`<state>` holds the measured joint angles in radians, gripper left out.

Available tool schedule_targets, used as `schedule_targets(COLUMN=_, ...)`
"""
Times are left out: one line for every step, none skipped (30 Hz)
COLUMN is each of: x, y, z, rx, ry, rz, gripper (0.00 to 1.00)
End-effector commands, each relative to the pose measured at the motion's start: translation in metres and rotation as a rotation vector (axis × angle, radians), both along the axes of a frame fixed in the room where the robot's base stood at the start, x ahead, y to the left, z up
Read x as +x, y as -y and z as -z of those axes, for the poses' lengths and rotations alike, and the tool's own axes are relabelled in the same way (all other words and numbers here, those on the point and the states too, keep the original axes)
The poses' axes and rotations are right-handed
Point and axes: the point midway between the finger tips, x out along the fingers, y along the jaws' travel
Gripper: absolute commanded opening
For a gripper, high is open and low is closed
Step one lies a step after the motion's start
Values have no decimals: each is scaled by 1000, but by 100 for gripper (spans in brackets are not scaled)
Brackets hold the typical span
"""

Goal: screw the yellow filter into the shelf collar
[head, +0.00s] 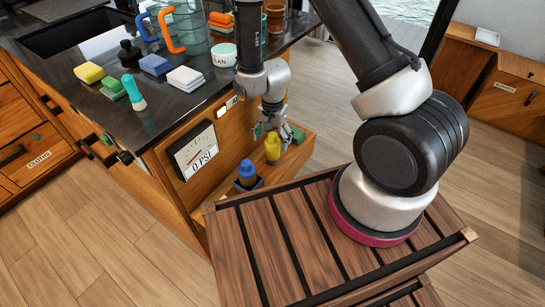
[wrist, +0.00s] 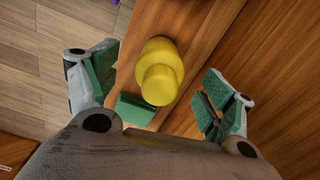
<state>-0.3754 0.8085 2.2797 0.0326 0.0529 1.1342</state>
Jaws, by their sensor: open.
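The yellow filter (head: 272,148) stands upright on the wooden shelf (head: 296,152) at the counter's side. In the wrist view the yellow filter (wrist: 160,72) is seen from above, between the spread fingers. My gripper (head: 274,130) is open just above it, with green pads on both sides of it and gaps between. A blue-topped filter (head: 247,170) sits in a dark square holder (head: 243,186) at the shelf's near end. No empty collar can be made out; the yellow filter's base is hidden in the wrist view.
A gauge (head: 194,150) reading 0 PSI is on the counter front. Sponges (head: 185,78), a jug (head: 188,25) and a bowl (head: 223,54) stand on the dark counter. Floor at left is clear.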

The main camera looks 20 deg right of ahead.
Motion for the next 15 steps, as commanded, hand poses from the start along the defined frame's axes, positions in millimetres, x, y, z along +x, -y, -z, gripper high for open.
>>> schedule_targets(x=0, y=0, z=0, rx=0, ry=0, rz=-6, gripper=82)
schedule_targets(x=0, y=0, z=0, rx=0, ry=0, rz=-23, gripper=82)
schedule_targets(x=0, y=0, z=0, rx=0, ry=0, rz=-58, gripper=82)
schedule_targets(x=0, y=0, z=0, rx=0, ry=0, rz=-86, gripper=82)
schedule_targets(x=0, y=0, z=0, rx=0, ry=0, rz=-111, gripper=82)
schedule_targets(x=0, y=0, z=0, rx=0, ry=0, rz=-136, gripper=82)
schedule_targets(x=0, y=0, z=0, rx=0, ry=0, rz=-147, gripper=82)
schedule_targets(x=0, y=0, z=0, rx=0, ry=0, rz=-151, gripper=82)
schedule_targets(x=0, y=0, z=0, rx=0, ry=0, rz=-151, gripper=82)
schedule_targets(x=0, y=0, z=0, rx=0, ry=0, rz=-150, gripper=82)
schedule_targets(x=0, y=0, z=0, rx=0, ry=0, rz=-150, gripper=82)
schedule_targets(x=0, y=0, z=0, rx=0, ry=0, rz=-150, gripper=82)
schedule_targets(x=0, y=0, z=0, rx=0, ry=0, rz=-153, gripper=82)
schedule_targets(x=0, y=0, z=0, rx=0, ry=0, rz=-166, gripper=82)
schedule_targets(x=0, y=0, z=0, rx=0, ry=0, rz=-198, gripper=82)
